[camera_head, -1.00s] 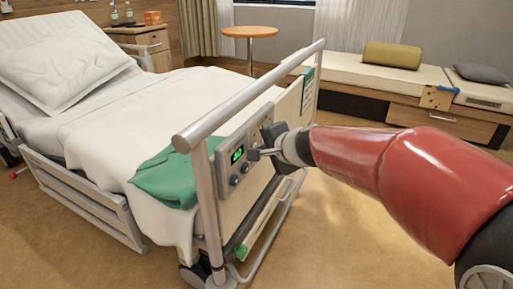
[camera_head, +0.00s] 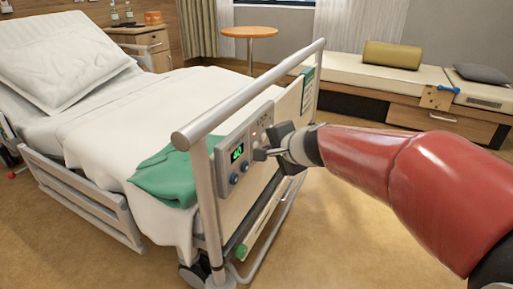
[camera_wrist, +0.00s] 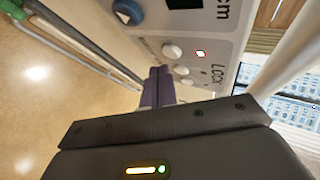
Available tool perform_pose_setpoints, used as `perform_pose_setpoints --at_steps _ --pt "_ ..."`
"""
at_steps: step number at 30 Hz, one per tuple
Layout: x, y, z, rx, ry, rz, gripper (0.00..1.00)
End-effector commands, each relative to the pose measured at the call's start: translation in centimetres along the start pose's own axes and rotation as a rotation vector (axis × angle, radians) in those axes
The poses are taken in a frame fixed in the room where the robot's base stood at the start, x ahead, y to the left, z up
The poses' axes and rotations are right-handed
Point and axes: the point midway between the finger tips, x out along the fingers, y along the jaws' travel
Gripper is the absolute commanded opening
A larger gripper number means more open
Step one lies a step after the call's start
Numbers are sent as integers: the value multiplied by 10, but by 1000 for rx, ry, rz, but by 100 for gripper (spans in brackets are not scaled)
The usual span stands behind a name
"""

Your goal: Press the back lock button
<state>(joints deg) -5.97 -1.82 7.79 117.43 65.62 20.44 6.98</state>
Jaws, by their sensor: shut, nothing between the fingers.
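In the wrist view, the panel (camera_wrist: 227,30) carries a "Lock" label (camera_wrist: 217,78) beside a row of pale round buttons (camera_wrist: 172,50). A small lit indicator (camera_wrist: 200,54) shows near them. I cannot read which button is the back lock. My gripper (camera_head: 262,154) is shut and empty, close in front of the panel. Its dark fingers (camera_wrist: 159,88) point toward the button row; contact cannot be told.
The bed's top rail (camera_head: 255,92) runs above the panel. A lower metal frame (camera_head: 262,250) sticks out below the footboard. A bench (camera_head: 370,78) with cushions stands at the back right.

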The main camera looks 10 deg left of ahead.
Motion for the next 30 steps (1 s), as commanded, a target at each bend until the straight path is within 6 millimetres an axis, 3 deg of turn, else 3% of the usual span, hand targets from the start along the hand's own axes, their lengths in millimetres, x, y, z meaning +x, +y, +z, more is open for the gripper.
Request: perform_pose_setpoints --at_steps 8,22,30 --pt "-3 3 -3 0 2 0 0" --pt "-33 24 -24 -1 2 -1 0" --pt "-35 25 -26 -1 0 0 0"
